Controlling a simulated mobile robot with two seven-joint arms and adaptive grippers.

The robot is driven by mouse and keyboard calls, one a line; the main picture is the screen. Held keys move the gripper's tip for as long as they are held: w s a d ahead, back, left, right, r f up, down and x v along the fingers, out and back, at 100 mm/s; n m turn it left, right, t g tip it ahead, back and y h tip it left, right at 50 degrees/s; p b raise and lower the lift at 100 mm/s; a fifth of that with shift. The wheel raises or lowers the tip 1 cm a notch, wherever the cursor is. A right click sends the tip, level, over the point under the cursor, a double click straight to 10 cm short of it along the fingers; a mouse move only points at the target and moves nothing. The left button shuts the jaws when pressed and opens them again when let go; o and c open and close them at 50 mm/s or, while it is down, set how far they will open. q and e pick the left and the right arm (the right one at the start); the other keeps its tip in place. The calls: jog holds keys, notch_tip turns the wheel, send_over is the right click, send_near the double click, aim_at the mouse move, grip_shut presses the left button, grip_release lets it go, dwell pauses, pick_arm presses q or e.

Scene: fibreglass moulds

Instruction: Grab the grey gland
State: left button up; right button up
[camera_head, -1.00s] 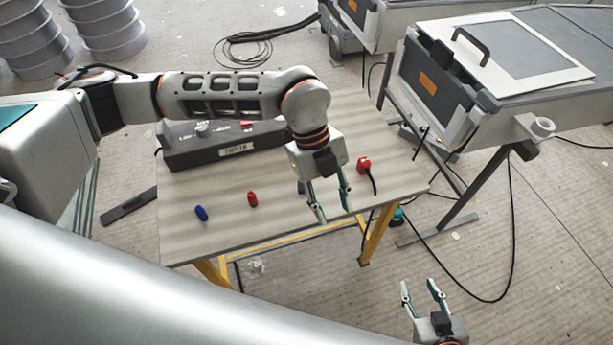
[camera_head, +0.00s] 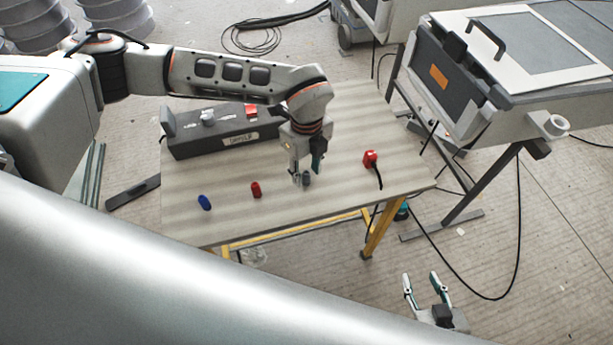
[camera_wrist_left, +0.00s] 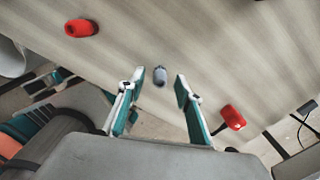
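The grey gland (camera_head: 307,179) is a small cylinder on the table (camera_head: 350,120), partly hidden by my left gripper (camera_head: 305,174) in the head view. In the left wrist view the grey gland (camera_wrist_left: 160,76) shows midway between the two fingertips of my left gripper (camera_wrist_left: 158,80), a little beyond them. The left fingers are spread wide and hold nothing. My right gripper (camera_head: 422,280) is open and empty, low at the right, beyond the table's front edge.
A red gland (camera_head: 256,190) and a blue gland (camera_head: 204,202) stand left of the grey one. A red connector with a black cable (camera_head: 371,159) lies to the right. A long dark box (camera_head: 195,140) is at the back left.

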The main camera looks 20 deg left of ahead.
pick_arm(q)
jog(key=shift+f, duration=0.5)
jog(key=c, duration=0.9)
jog(key=shift+r, duration=0.2)
